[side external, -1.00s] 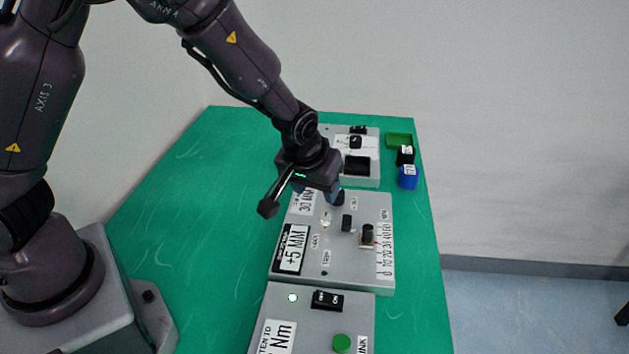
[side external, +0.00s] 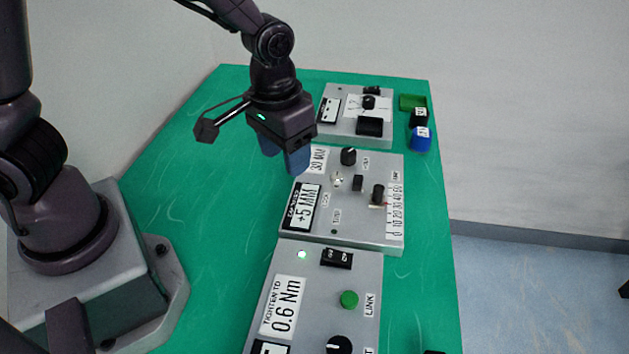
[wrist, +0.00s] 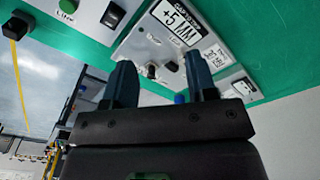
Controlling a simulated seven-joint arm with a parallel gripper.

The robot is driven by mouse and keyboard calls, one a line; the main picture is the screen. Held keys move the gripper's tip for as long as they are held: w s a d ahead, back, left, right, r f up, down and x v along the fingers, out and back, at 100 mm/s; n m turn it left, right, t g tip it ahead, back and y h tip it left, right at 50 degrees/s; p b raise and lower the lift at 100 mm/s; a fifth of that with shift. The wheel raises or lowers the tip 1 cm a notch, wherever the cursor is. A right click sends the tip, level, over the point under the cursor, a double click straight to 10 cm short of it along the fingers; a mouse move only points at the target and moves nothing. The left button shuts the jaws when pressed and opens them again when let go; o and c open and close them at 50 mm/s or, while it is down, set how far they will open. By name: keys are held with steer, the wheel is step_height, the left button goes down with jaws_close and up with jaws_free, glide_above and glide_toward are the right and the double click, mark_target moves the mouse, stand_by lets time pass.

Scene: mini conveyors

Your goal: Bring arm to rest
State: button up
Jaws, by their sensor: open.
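My gripper (side external: 284,160) hangs in the air beside the left edge of the middle grey panel (side external: 355,222), fingers pointing down. Its two blue-grey fingers are apart, with nothing between them. In the wrist view, the open fingers (wrist: 160,68) show against the tilted panel with the "+5 MM" label (wrist: 180,18). The panel carries a black knob (side external: 348,156), a small black switch (side external: 358,183) and a slider (side external: 378,194) beside a printed scale. The gripper appears apart from all of these.
The nearer panel (side external: 375,268) has a lit lamp, a black rocker switch (side external: 337,258), and a green button (side external: 349,299). A farther panel (side external: 385,98) stands behind. A green tray (side external: 413,102), a black block (side external: 419,118) and a blue block (side external: 421,139) lie at right. The green table (side external: 205,190) is clear at left.

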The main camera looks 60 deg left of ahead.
steer(key=s+a+r+t, duration=0.2)
steer(key=s+r, duration=0.3)
steer(key=r, duration=0.3)
steer(key=s+a+r+m+t, duration=0.1)
steer(key=s+a+r+t, duration=0.1)
steer(key=s+r, duration=0.4)
steer(key=shift+s+a+r+t, duration=0.2)
steer(key=shift+a+r+t, duration=0.2)
steer(key=shift+a+r, duration=0.45)
